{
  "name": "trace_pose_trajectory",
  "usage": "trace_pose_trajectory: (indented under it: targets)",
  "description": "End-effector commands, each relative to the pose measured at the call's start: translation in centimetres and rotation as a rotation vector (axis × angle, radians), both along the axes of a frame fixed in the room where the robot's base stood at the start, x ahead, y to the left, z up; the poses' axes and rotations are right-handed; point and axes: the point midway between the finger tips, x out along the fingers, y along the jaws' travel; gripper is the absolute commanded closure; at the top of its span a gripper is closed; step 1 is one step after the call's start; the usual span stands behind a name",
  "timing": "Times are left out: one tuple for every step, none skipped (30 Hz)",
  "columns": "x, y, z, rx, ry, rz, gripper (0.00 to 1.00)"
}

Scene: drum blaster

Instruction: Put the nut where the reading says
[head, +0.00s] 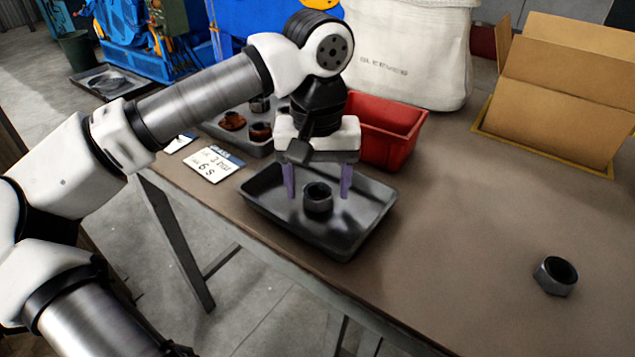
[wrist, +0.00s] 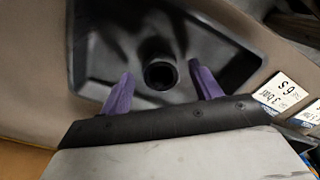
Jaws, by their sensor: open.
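A dark nut (head: 318,198) sits in a black tray (head: 350,238) near the table's left edge. My gripper (head: 318,190) is open over the tray, its two purple fingers on either side of this nut and apart from it. The nut also shows in the wrist view (wrist: 160,74), between the fingertips (wrist: 163,82). A second, greyer nut (head: 555,275) lies on the bare table at the right. A white card (head: 213,164) left of the tray carries a printed reading, seemingly "2 bar" or "3 bar" and "6 s"; it shows too in the wrist view (wrist: 285,93).
A red bin (head: 392,135) stands behind the tray. Another grey tray (head: 232,137) with rusty nuts lies behind my gripper. A cardboard box (head: 555,95) and a white sack (head: 410,50) stand at the back. The table's middle right is clear.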

Motion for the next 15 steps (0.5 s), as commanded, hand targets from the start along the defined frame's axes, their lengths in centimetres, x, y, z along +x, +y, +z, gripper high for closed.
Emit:
trace_pose_trajectory:
  targets:
    - [0.1,0.0,1.1,-0.001,-0.002,0.000,0.37]
    - [0.1,0.0,1.7,0.000,-0.002,0.000,0.37]
    - [0.1,0.0,2.7,-0.001,-0.004,0.001,0.37]
    - [0.1,0.0,3.4,-0.001,-0.004,0.000,0.37]
    - [0.1,-0.1,4.1,0.000,-0.003,0.000,0.37]
    - [0.1,-0.1,5.0,-0.001,-0.003,0.000,0.37]
    - [0.1,-0.1,5.7,0.000,-0.003,0.000,0.37]
    - [0.1,-0.1,6.3,-0.001,-0.003,0.000,0.37]
    - [0.1,-0.1,7.2,-0.001,-0.003,0.000,0.37]
    - [0.0,0.0,7.8,0.000,-0.002,0.000,0.37]
    - [0.1,0.0,8.4,-0.001,-0.002,0.000,0.37]
    - [0.0,0.0,9.1,-0.001,-0.003,0.000,0.37]
    - [0.1,0.0,9.5,0.000,-0.003,0.000,0.37]
    - [0.1,0.0,9.9,-0.001,-0.002,0.000,0.37]
    - [0.1,0.0,10.4,-0.001,-0.002,0.000,0.37]
